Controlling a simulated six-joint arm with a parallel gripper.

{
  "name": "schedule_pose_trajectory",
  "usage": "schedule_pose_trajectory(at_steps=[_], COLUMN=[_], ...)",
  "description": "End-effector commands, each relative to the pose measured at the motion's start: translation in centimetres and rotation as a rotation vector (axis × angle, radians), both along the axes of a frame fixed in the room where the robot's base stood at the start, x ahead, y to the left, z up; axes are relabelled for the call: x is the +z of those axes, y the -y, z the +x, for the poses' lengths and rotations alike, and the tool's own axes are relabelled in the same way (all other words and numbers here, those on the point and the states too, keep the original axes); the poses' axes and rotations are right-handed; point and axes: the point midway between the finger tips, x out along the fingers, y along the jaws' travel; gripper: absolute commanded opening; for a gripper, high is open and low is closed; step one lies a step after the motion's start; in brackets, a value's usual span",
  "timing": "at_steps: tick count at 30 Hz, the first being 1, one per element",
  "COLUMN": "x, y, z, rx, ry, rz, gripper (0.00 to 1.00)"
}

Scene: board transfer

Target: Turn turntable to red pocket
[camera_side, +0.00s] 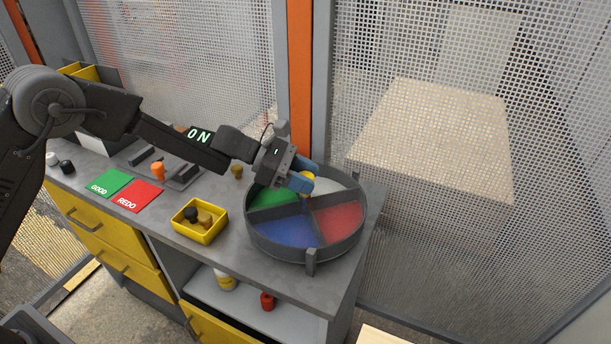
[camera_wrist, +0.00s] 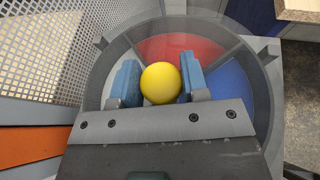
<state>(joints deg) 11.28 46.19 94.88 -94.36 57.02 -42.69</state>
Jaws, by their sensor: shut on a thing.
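The round grey turntable (camera_side: 252,233) sits at the right end of the bench. Its dividers separate a green pocket (camera_side: 270,197), a blue pocket (camera_side: 288,233), a red pocket (camera_side: 338,217) and a whitish pocket (camera_side: 330,186). My gripper (camera_side: 304,178) is over its far side, near the green and whitish pockets. In the wrist view, my gripper's blue fingers (camera_wrist: 158,86) are shut on a round yellow knob or ball (camera_wrist: 160,83). Whether it is fixed to the turntable is hidden. The red pocket (camera_wrist: 190,47) and blue pocket (camera_wrist: 229,83) show beyond it.
A yellow bin (camera_side: 183,232) with dark and tan pieces stands left of the turntable. Green GOOD (camera_side: 110,184) and red REDO (camera_side: 138,196) pads lie farther left, near an orange piece (camera_side: 158,170). A mesh fence (camera_side: 430,50) stands behind the bench.

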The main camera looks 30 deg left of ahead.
Motion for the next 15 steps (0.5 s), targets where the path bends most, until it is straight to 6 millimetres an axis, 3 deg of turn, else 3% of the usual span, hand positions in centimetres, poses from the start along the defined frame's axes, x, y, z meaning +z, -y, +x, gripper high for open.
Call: schedule_pose_trajectory(at_steps=[15], x=[-0.07], y=[-0.06], z=[0.09], rx=[-0.376], ry=[0.000], rz=[-0.001], gripper=[0.00])
